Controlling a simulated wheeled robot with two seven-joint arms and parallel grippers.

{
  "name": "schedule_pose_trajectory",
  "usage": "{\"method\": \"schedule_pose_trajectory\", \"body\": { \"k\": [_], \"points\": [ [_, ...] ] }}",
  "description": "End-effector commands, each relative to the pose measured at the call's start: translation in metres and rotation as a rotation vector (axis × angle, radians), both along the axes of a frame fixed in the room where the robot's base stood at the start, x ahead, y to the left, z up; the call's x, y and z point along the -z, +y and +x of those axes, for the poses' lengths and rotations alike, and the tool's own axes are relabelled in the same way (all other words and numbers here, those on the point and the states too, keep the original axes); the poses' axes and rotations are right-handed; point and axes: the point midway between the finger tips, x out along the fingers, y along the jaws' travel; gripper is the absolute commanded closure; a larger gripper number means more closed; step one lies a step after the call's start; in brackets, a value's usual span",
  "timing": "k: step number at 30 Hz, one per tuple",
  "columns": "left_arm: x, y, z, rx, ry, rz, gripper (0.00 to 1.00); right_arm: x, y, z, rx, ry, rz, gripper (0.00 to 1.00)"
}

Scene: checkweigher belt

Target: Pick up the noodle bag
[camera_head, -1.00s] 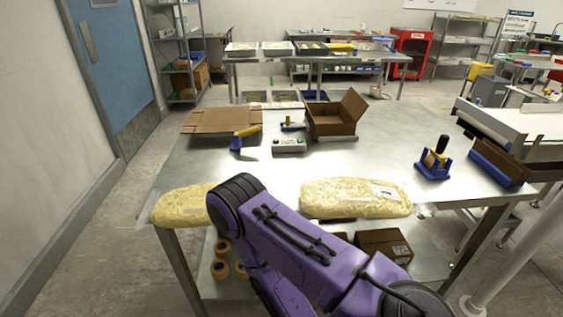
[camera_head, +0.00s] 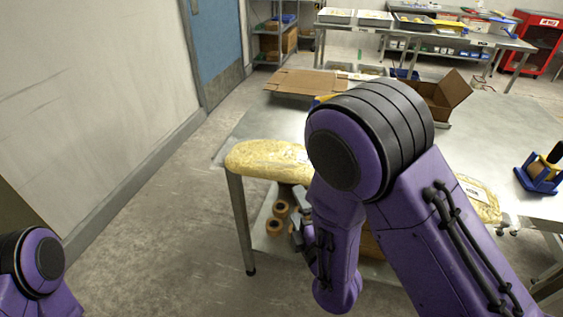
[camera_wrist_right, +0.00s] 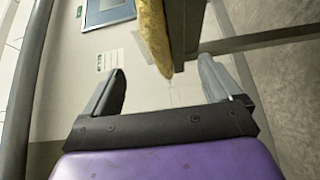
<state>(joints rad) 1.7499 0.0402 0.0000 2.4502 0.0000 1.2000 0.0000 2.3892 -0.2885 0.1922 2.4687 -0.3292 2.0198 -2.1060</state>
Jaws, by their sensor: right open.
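A pale yellow noodle bag (camera_head: 265,158) lies at the table's near left edge. A second, similar bag (camera_head: 482,202) with a white label lies further right, mostly behind my right arm. My right gripper (camera_head: 300,232) is low, in front of the table edge, mostly hidden by my forearm. In the right wrist view its two fingers (camera_wrist_right: 162,85) are apart and empty. A yellow bag end (camera_wrist_right: 153,35) shows beyond the fingers, not between them; I cannot tell which bag it is. Of my left arm only purple links show at lower left; its gripper is out of view.
The steel table (camera_head: 235,140) holds flat cardboard (camera_head: 305,84), an open carton (camera_head: 440,98) and a blue tape dispenser (camera_head: 540,175). Brown tape rolls (camera_head: 276,220) sit on its lower shelf. Bare floor lies left of the table, up to the wall.

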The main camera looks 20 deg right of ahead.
Motion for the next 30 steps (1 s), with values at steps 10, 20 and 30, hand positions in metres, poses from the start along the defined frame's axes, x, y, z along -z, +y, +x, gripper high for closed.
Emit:
{"method": "schedule_pose_trajectory", "body": {
  "k": [10,20,30],
  "points": [
    [-0.012,0.0,0.0,0.0,0.0,0.0,0.57,-0.007,0.001,0.053,-0.002,-0.016,-0.026,0.08],
    [-0.028,0.0,0.0,0.0,0.0,0.0,0.57,-0.013,0.0,0.103,-0.002,-0.014,-0.026,0.08],
    [-0.027,0.0,0.0,0.0,0.0,0.0,0.57,-0.012,0.0,0.105,-0.004,-0.013,-0.028,0.41]
  ]
}}
